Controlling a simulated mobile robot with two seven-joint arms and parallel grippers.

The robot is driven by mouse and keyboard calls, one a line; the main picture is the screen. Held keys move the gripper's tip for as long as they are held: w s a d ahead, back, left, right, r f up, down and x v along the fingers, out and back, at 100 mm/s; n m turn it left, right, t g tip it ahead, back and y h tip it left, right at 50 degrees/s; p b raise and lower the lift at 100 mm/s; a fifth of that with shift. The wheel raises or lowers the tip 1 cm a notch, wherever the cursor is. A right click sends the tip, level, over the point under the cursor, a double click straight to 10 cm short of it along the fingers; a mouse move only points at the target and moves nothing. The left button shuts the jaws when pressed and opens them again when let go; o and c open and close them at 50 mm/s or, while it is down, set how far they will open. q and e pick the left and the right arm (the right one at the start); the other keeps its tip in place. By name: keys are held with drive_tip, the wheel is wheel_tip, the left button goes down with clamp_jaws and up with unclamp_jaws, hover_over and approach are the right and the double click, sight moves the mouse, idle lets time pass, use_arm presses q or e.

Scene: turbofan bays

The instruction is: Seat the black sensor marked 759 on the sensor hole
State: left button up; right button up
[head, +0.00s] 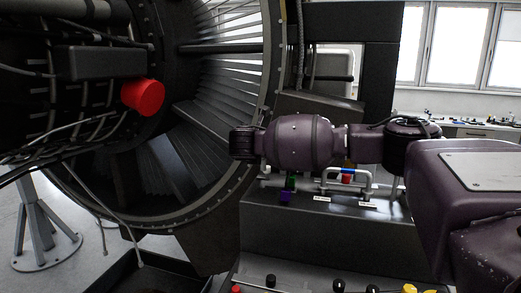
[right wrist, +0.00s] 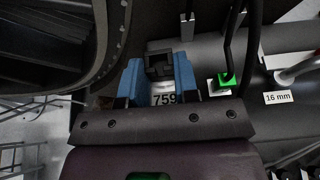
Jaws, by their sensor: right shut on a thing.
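In the right wrist view my right gripper (right wrist: 160,82) has its two blue fingers shut on the black sensor (right wrist: 160,66). The sensor has a square, hollow-looking black top that sticks out past the fingertips. A white label reading 759 shows between the fingers. In the head view my right arm reaches in from the right, in front of the engine's edge; its fingers and the sensor cannot be made out there. I cannot pick out the sensor hole in either view. My left gripper is not in view.
The large round engine casing (head: 235,205) fills the left, with a red cap (head: 143,96) and cables. A dark bench (head: 330,235) below my arm carries a green block (right wrist: 227,79), a purple block (head: 285,197), grey pipes and a 16 mm label (right wrist: 278,97).

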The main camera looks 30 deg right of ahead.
drive_tip(key=shift+r+p, duration=0.15)
drive_tip(key=shift+p, duration=0.8)
drive_tip(key=b, duration=0.1)
hover_over(261, 190)
drive_tip(key=shift+w+d+f, duration=0.1)
drive_tip(key=shift+f, duration=1.2)
drive_tip(key=shift+w+f, duration=0.1)
drive_tip(key=shift+f, duration=1.3)
drive_tip(key=shift+f+p, duration=0.3)
drive_tip(key=shift+f, duration=2.2)
drive_tip(key=o, duration=1.4)
drive_tip(key=shift+r, duration=0.1)
